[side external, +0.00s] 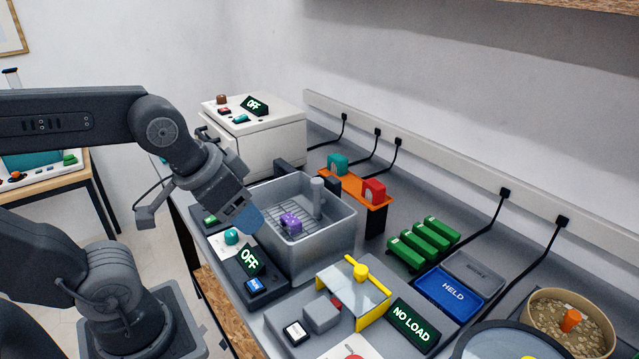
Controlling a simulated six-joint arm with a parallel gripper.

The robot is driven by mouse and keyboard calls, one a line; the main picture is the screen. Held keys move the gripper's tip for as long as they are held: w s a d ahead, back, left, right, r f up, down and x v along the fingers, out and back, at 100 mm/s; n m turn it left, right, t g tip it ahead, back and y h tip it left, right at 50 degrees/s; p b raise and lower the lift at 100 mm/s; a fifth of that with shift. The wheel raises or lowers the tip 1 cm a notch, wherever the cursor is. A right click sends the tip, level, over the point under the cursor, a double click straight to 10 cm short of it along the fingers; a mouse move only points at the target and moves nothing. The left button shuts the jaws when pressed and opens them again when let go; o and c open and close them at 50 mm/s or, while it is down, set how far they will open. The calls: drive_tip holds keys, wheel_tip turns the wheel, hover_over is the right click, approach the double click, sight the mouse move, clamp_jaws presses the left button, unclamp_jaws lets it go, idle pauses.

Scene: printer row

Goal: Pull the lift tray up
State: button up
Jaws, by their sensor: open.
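A grey open-topped tank (328,238) stands in the middle of the bench. Inside it is a slotted tray (312,232), low between the walls, with a purple piece (291,222) on it. A pale grey upright post (318,192) stands at the tank's far side; I cannot tell whether it joins the tray. My gripper (250,220) is open and tilted down, in front of the tank's near left wall in the picture. Its blue fingertips hide part of that wall. I cannot tell whether they touch it. No held object shows.
An "OFF" display (250,260) and a teal knob (232,237) sit close below my gripper. A white box machine (262,140) stands behind. An orange stand (352,187) with teal and red pieces is beyond the tank. A yellow-framed clear guard (358,287) stands in front.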

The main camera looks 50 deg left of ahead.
drive_tip(key=shift+o, duration=0.2)
wheel_tip(320, 180, up, 3)
drive_tip(key=m+g, duration=0.5)
drive_tip(key=g, duration=0.1)
hover_over(317, 180)
drive_tip(key=shift+n, duration=0.3)
wheel_tip(317, 180, down, 13)
drive_tip(key=shift+f, duration=0.1)
clamp_jaws()
